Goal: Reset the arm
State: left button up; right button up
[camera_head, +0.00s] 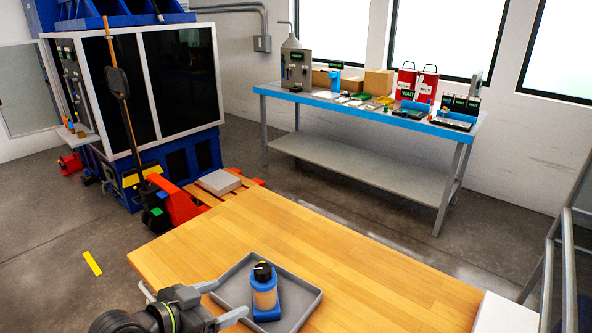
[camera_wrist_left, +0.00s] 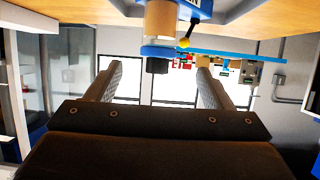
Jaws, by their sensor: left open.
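My left gripper (camera_head: 231,298) is open and empty at the left side of the grey tray, with its fingers pointing toward a bottle. The bottle (camera_head: 264,294) has a tan body and a black cap, and stands upright in a blue holder (camera_head: 266,314) in the tray (camera_head: 308,302). In the left wrist view, which is upside down, the bottle (camera_wrist_left: 160,25) shows between the open fingers (camera_wrist_left: 160,70), beyond their tips. A small gap shows between fingertips and bottle in the head view. My right gripper is not in view.
The wooden table (camera_head: 340,250) is clear behind and right of the tray. A white block (camera_head: 492,315) sits at its right edge. Beyond stand a blue-topped bench (camera_head: 365,112) with several items, an orange pallet jack (camera_head: 175,203) and a large dark-panelled machine (camera_head: 180,70).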

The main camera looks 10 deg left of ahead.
pick_arm(q)
jog(key=s+a+f+n+g+y, duration=0.45)
jog(key=s+f, duration=0.35)
jog(key=s, duration=0.4)
jog(key=s+a+f+n+g+y, duration=0.3)
jog(key=s+a+f+y, duration=0.25)
jog(key=s+f, duration=0.55)
notch_tip(320, 180, down, 22)
jog(key=s+a+h, duration=0.1)
jog(key=s+a, duration=0.1)
jog(key=s+d+f+g, duration=0.1)
jog(key=s+f+g, duration=0.1)
jog(key=s+f, duration=1.2)
jog(key=shift+s+f, duration=0.3)
jog(key=shift+f, duration=0.5)
